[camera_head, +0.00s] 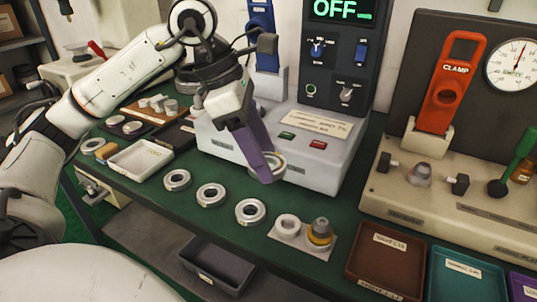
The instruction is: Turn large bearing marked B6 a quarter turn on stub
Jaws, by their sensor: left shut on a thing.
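My left gripper (267,172) comes in from the upper left with purple fingers. It is shut on a light metal ring (279,168), held in front of the grey machine. Three metal bearing rings, the nearest (250,212), the middle (210,195) and the farthest (177,180), lie in a row on the green bench. A pale ring (288,226) sits on a light pad beside a brass-coloured piece with a grey top (319,232). I cannot read a B6 mark on any ring, nor tell which piece is the stub. My right gripper is out of view.
The grey machine (322,178) with the OFF display stands behind the held ring. A clamp fixture (440,185) with a red handle is at the right. A brown tray (388,262) and a teal tray (466,277) are at front right. A white tray (140,158) lies at left.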

